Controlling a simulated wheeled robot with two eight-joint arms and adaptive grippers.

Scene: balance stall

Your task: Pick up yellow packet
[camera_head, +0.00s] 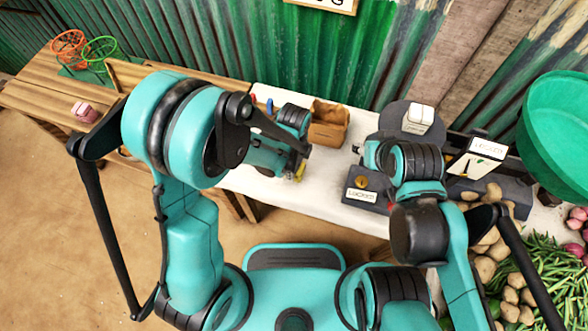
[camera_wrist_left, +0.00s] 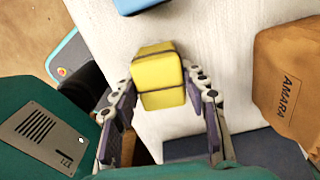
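The yellow packet (camera_wrist_left: 158,75), a small block-shaped pack with dark bands, is between the two fingers of my left gripper (camera_wrist_left: 162,85) in the left wrist view. A finger lies close along each side of it. I cannot tell whether both fingers press on it or whether it is lifted. In the head view only a bit of the packet (camera_head: 301,171) shows beside my left gripper (camera_head: 295,170), over the white tabletop. My right gripper (camera_head: 358,151) shows only as a small dark part near the grey scale, and its fingers cannot be made out.
A blue item (camera_wrist_left: 138,4) lies beyond the packet. Potatoes (camera_head: 487,262) and green beans (camera_head: 545,272) lie farther right.

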